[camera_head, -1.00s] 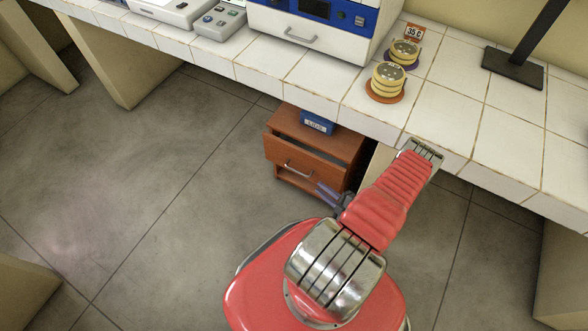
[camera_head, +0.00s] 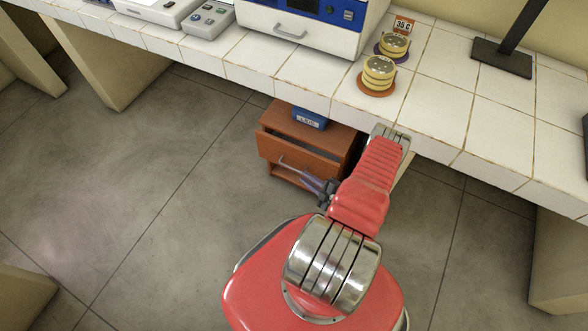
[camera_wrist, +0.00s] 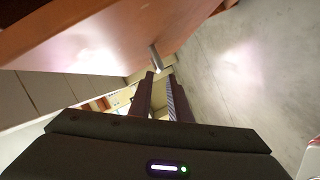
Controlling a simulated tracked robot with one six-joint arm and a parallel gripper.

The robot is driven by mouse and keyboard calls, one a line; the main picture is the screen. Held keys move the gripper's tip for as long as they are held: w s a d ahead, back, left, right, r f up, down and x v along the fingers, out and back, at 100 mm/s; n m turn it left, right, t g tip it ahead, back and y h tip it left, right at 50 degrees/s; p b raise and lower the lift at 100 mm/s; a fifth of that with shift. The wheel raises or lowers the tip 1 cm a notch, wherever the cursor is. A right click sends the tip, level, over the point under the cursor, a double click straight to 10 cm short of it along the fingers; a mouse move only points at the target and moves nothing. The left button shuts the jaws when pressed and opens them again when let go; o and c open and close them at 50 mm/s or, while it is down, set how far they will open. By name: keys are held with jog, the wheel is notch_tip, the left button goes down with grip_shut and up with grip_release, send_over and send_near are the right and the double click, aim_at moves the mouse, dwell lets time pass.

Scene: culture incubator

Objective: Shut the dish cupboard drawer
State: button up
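The dish cupboard (camera_head: 311,128) is a small reddish-brown wooden cabinet under the tiled bench. Its drawer (camera_head: 284,150) has a plain wooden front with a metal bar handle (camera_head: 292,165). The drawer front seems to stand out from the cabinet's lower part; how far is unclear. My gripper (camera_head: 309,178) is just right of the handle, partly hidden by my red arm. In the wrist view, the two dark fingers of my gripper (camera_wrist: 161,75) are apart with nothing between them. The metal handle (camera_wrist: 155,57) lies just beyond their tips, beside the brown wooden front (camera_wrist: 85,35).
A blue labelled box (camera_head: 309,119) sits on the cupboard. The grey floor (camera_head: 160,190) left of the cupboard is clear.

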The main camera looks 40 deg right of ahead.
aim_at(294, 169)
jog(key=shift+x, duration=4.15)
jog(key=shift+c, duration=0.2)
grip_shut()
jog(key=shift+a, duration=0.1)
